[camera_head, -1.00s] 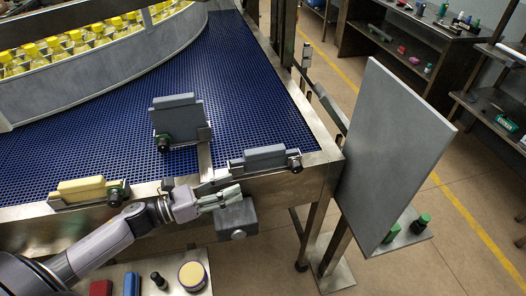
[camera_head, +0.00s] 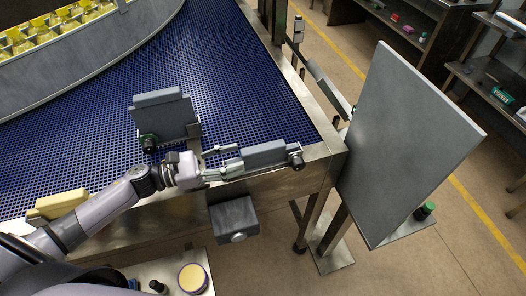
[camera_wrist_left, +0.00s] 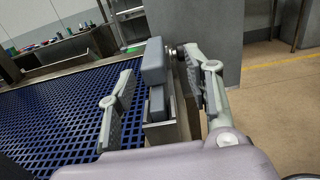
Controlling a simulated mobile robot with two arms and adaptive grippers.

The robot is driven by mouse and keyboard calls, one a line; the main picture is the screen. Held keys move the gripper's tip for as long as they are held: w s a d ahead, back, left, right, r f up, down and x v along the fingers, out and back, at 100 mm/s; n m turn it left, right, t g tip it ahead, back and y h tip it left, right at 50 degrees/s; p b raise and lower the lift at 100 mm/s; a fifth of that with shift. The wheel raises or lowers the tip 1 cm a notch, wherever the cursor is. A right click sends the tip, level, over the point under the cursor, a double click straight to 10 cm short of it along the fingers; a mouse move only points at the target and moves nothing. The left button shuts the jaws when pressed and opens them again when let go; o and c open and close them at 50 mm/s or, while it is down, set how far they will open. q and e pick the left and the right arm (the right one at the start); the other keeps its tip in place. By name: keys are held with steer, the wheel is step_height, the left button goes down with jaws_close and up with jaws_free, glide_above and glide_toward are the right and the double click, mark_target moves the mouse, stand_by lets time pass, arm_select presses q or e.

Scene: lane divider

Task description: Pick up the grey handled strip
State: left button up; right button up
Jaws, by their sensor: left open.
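The grey handled strip (camera_head: 268,153) lies along the near metal edge of the blue conveyor, with a round dark knob at its right end. In the left wrist view the strip (camera_wrist_left: 155,62) stands between my two spread fingers, with gaps beside it. My left gripper (camera_head: 231,159) is open and empty at the strip's left end in the head view; its fingers partly cover that end. It also shows in the left wrist view (camera_wrist_left: 158,84). Contact between fingers and strip cannot be told. My right gripper is not in view.
A taller grey panel with a knob (camera_head: 163,117) stands on the conveyor, left of the strip. A yellow block (camera_head: 62,203) sits on the rail at far left. A grey box (camera_head: 234,217) hangs below the rail. A large grey board (camera_head: 410,145) stands to the right.

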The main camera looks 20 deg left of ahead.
mark_target(255, 149)
arm_select(q)
steer(key=shift+w+d+r, duration=0.1)
steer(key=shift+w+d, duration=0.25)
steer(key=shift+d, duration=0.15)
steer(key=shift+w+d, duration=0.3)
steer(key=shift+w, duration=0.1)
steer(key=p+x, duration=0.1)
steer(key=x, duration=0.3)
steer(key=shift+w+p, duration=0.35)
steer(key=shift+w+d, duration=0.1)
steer(key=shift+d, duration=0.05)
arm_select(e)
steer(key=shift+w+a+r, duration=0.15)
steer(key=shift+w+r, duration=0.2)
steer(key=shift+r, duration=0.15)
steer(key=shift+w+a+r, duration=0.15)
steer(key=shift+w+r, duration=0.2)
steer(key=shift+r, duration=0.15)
arm_select(q)
steer(key=shift+c, duration=0.3)
steer(key=shift+c, duration=0.7)
jaws_close()
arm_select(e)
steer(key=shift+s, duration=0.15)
